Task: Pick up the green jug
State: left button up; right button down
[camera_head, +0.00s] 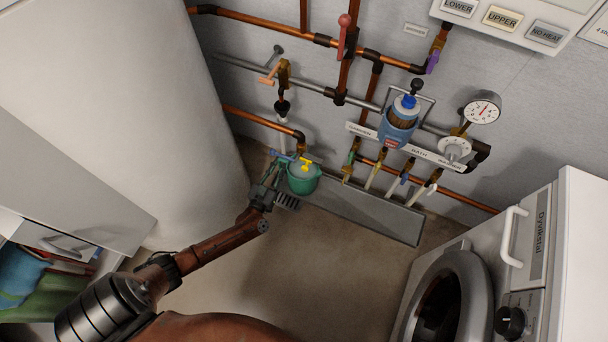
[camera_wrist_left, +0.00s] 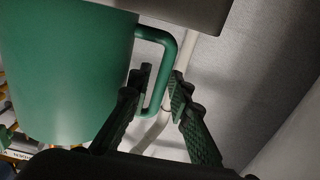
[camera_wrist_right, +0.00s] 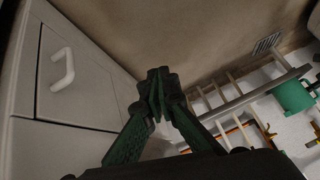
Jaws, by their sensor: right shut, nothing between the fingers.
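The green jug (camera_head: 301,184) stands upright by the wall, at the left end of the grey floor channel, below a tap. My left gripper (camera_head: 273,172) is at its left side. In the left wrist view the jug (camera_wrist_left: 65,75) fills the left, and its handle (camera_wrist_left: 170,50) passes between the fingers of my left gripper (camera_wrist_left: 160,82). These fingers are apart, one on each side of the handle. My right gripper (camera_wrist_right: 157,88) is shut and empty, well away from the jug (camera_wrist_right: 292,96). It is outside the head view.
A grey floor channel (camera_head: 375,217) runs along the wall under several small taps. A washing machine (camera_head: 535,255) stands at the right, and a large pale cylinder (camera_head: 190,110) at the left. A blue bottle (camera_head: 398,122) is on the wall pipes. The floor (camera_head: 310,270) between is clear.

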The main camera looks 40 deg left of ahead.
pick_arm(q)
jog(key=shift+w, duration=0.25)
grip_shut()
dwell(0.6)
jog(key=shift+w+r, duration=0.1)
jog(key=shift+r, duration=0.05)
